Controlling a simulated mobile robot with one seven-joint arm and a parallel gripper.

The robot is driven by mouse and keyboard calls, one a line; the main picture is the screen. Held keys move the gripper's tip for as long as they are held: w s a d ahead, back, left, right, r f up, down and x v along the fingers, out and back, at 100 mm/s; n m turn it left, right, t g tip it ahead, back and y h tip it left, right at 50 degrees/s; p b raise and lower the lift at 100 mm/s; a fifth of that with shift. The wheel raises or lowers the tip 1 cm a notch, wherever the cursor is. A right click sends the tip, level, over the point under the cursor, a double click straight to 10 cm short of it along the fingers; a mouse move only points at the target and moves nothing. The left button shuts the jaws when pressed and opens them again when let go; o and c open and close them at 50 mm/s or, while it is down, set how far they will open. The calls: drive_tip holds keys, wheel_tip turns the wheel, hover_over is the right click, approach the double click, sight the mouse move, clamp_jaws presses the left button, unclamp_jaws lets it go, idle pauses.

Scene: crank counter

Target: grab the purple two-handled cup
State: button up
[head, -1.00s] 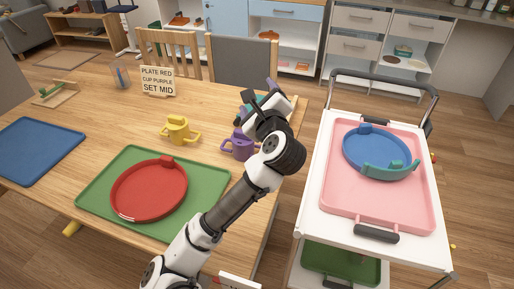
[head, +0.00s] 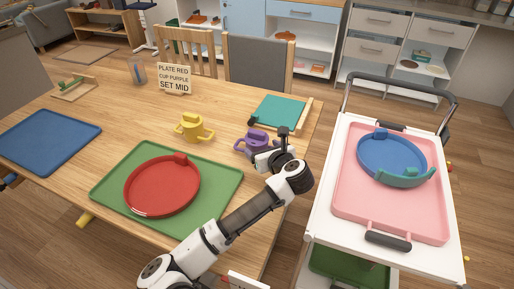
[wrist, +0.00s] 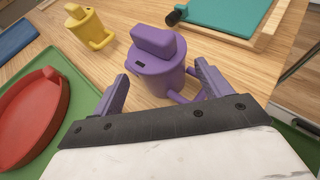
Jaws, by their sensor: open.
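The purple two-handled cup (head: 251,143) stands upright on the wooden table, right of the yellow cup. It also shows large in the wrist view (wrist: 158,66), with a purple block-like piece on top and one handle low on its right. My gripper (head: 273,153) is at the cup's right front side in the head view. In the wrist view my gripper (wrist: 160,88) is open, its two fingers spread on either side of the cup's near part. The cup is ahead of and partly between them; I cannot tell whether either finger touches it. The cup's far side is hidden.
A yellow cup (head: 193,127), a green tray (head: 226,180) with a red plate (head: 163,188), and a blue tray (head: 45,138) are on the table. A teal board (head: 279,112) lies behind the purple cup. A sign (head: 174,78) stands at the back. A white cart (head: 322,215) stands right.

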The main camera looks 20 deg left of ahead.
drive_tip(key=shift+p+x, duration=0.75)
drive_tip(key=shift+x, duration=1.95)
drive_tip(key=shift+r, duration=0.15)
drive_tip(key=c, duration=0.8)
drive_tip(key=shift+r, duration=0.1)
